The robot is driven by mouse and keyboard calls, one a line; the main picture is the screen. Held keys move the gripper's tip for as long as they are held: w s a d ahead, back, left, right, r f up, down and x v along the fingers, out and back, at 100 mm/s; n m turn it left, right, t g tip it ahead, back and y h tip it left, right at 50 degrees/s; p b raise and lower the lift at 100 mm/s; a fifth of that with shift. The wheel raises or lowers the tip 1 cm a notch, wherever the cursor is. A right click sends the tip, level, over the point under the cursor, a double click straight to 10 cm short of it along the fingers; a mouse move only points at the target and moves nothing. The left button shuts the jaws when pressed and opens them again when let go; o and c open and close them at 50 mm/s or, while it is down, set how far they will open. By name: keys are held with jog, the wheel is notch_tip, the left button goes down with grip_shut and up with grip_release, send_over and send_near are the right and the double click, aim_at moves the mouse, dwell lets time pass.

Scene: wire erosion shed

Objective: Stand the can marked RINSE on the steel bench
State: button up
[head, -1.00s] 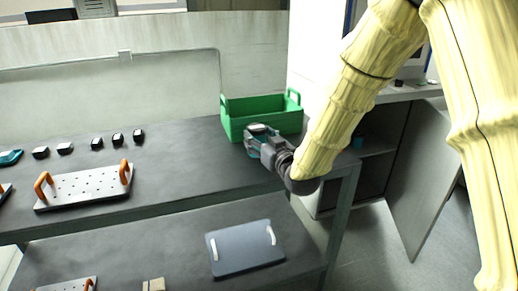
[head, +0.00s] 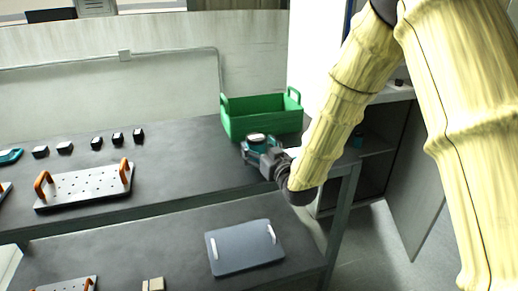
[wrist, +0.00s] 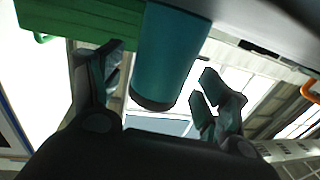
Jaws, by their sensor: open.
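A teal can (head: 258,141) with a pale round top appears upright at the right end of the dark grey bench (head: 185,160), just in front of the green crate. In the wrist view the can (wrist: 172,55) shows large between my fingers, with a dark rim at its near end. I cannot read any marking on it. My gripper (head: 261,152) is open around the can's side; in the wrist view its fingers (wrist: 160,88) stand apart, with a visible gap on each side.
The green crate (head: 262,125) stands close behind the can. A perforated plate with orange handles (head: 88,187) and several small black blocks (head: 96,143) lie to the left. A grey board with pale handles (head: 245,249) lies on the lower shelf. The bench between is clear.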

jog(key=shift+s+r, duration=0.1)
jog(key=v, duration=1.2)
jog(key=s+d+f+m+g+h, duration=0.1)
jog(key=s+d+f+g+h, duration=0.2)
jog(key=f, duration=0.7)
jog(key=s+d+f+m+g, duration=0.1)
jog(key=s+d+f+g, duration=0.3)
jog(key=f, duration=0.6)
jog(key=s+d+f+m+h, duration=0.2)
jog(key=s+f, duration=0.4)
jog(key=f, duration=0.5)
jog(key=s+d+f+g+h, duration=0.1)
jog(key=s+d+f+g, duration=0.1)
jog(key=s+f, duration=0.3)
jog(key=s+d+f+m+g+h, duration=0.1)
jog(key=s+d+f+g, duration=0.2)
jog(key=s, duration=1)
jog(key=s+d+f+g+h, duration=0.1)
jog(key=s+f+g, duration=0.3)
jog(key=s+f, duration=0.5)
jog(key=shift+s+d+m, duration=0.4)
jog(key=shift+s+d, duration=0.05)
jog(key=shift+d, duration=0.45)
jog(key=shift+r, duration=0.15)
